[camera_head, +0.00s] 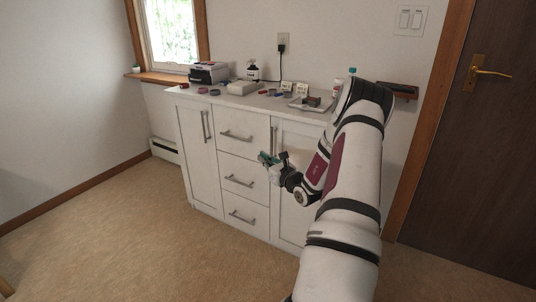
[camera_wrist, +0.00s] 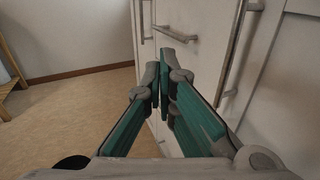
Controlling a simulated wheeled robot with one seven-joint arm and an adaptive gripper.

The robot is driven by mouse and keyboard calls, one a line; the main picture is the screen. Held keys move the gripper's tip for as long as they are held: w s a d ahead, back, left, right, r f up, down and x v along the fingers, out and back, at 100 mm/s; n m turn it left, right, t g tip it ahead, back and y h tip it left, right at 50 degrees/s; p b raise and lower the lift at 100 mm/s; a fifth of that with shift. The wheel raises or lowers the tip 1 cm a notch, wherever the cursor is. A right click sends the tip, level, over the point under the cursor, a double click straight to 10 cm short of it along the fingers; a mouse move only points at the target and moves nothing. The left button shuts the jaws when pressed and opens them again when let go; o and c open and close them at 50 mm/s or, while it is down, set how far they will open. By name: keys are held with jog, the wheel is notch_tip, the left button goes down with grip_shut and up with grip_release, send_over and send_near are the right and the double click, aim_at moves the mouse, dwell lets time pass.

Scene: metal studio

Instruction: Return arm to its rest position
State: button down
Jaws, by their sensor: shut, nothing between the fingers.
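My gripper (camera_head: 264,158) is in front of the white cabinet (camera_head: 238,147) in the head view, near the height of its upper drawers. My arm reaches up from the bottom right and bends down toward the cabinet front. In the wrist view, the green-sided fingers of my gripper (camera_wrist: 161,88) come together at the tips with nothing held. Cabinet doors and metal handles stand close beyond and to the right of the fingers there.
The countertop (camera_head: 233,97) holds a printer (camera_head: 209,73), a tray (camera_head: 304,105) and several small items. A brown door (camera_head: 485,150) stands at the right. The floor (camera_head: 120,235) left of the cabinet is clear. A wooden piece (camera_wrist: 10,65) shows at the wrist view's left edge.

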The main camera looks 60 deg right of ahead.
jog(key=shift+a, duration=0.25)
